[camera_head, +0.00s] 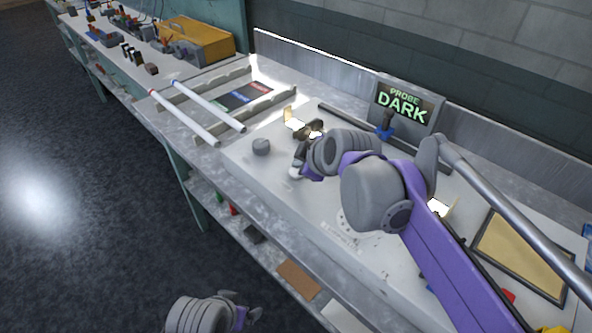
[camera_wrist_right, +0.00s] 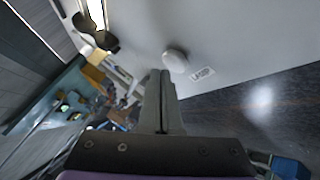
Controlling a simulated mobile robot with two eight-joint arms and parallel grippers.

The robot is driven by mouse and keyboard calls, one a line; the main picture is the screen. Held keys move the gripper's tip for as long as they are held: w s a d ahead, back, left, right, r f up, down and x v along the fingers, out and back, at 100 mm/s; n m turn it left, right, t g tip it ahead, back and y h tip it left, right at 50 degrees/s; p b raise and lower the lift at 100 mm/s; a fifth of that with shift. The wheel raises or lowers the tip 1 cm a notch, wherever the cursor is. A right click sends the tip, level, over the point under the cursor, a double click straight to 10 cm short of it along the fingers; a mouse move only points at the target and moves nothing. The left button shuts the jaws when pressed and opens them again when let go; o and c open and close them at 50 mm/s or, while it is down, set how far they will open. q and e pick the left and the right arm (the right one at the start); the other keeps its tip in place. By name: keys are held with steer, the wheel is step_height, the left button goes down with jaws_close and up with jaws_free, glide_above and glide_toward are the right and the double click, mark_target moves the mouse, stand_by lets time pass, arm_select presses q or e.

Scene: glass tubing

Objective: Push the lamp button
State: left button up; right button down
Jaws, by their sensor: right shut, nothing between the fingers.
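The lamp button is a round grey knob (camera_head: 261,147) on the pale bench top, left of my right gripper in the head view. In the right wrist view the grey button (camera_wrist_right: 176,60) sits just beyond and right of the fingertips, beside a printed label (camera_wrist_right: 202,73) that seems to read LAMP. My right gripper (camera_head: 296,171) is shut and empty, and looks apart from the button in the head view. Its closed fingers show in the wrist view (camera_wrist_right: 161,76). My left gripper (camera_head: 246,309) is low at the bottom edge, away from the bench; its jaws are unclear.
A display (camera_head: 405,105) reading PROBE DARK stands at the back. Two glass tubes (camera_head: 205,105) lie across rails left of the button. A small lit fixture (camera_head: 294,121) stands behind the right gripper. A framed tan panel (camera_head: 522,254) lies at the right.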

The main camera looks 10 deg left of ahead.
steer(key=shift+f, duration=0.1)
steer(key=shift+f, duration=0.65)
stand_by(0.6)
steer(key=shift+r+p, duration=0.4)
steer(key=shift+r, duration=0.35)
step_height(320, 180, up, 6)
steer(key=p, duration=0.5)
steer(key=shift+f, duration=0.1)
stand_by(0.4)
